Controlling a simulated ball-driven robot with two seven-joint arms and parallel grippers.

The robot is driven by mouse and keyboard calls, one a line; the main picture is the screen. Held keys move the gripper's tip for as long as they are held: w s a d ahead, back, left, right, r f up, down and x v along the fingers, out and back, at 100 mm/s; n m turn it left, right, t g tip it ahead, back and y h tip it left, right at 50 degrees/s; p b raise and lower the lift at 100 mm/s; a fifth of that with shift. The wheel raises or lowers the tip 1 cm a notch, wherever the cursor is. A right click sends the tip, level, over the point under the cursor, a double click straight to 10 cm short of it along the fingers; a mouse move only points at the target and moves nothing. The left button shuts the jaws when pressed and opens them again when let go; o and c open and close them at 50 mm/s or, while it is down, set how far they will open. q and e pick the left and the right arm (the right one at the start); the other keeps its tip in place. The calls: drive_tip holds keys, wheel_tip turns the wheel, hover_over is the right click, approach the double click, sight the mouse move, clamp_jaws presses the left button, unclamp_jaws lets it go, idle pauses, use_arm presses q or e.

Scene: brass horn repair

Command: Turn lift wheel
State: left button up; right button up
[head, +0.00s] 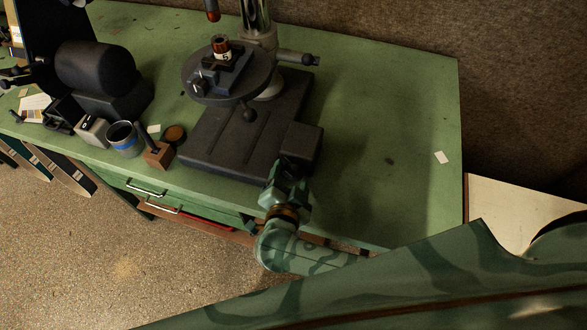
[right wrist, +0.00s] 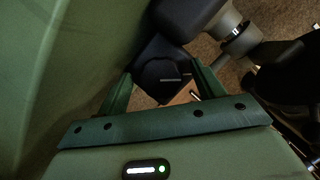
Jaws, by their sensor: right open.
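A drill press stands on the green bench, with a dark slotted base (head: 225,140), a round table (head: 242,88) and a bright column (head: 256,18). A crank-like arm with a dark knob (head: 309,60) sticks out to the right of the column. I cannot tell whether this is the lift wheel; no clear wheel rim shows. My right gripper (head: 292,168) is at the front right corner of the base, by a dark block (head: 302,143), below and apart from the crank. In the right wrist view its fingers (right wrist: 163,78) are open, with a dark block-like shape beyond them. My left gripper is out of view.
A small vise (head: 210,78) with a banded part (head: 222,46) sits on the round table. At left are a grey-blue cup (head: 124,140), a wooden block (head: 158,154) and a large dark cylinder-shaped machine (head: 95,66). The right side of the bench (head: 390,120) is mostly clear.

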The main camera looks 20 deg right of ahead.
drive_tip(key=shift+w+d, duration=0.15)
drive_tip(key=shift+c, duration=0.7)
drive_tip(key=c, duration=0.9)
drive_tip(key=shift+o, duration=0.3)
drive_tip(key=shift+m+t+y, duration=0.4)
drive_tip(key=shift+m+t, duration=0.2)
drive_tip(key=shift+m, duration=0.7)
drive_tip(key=o, duration=1)
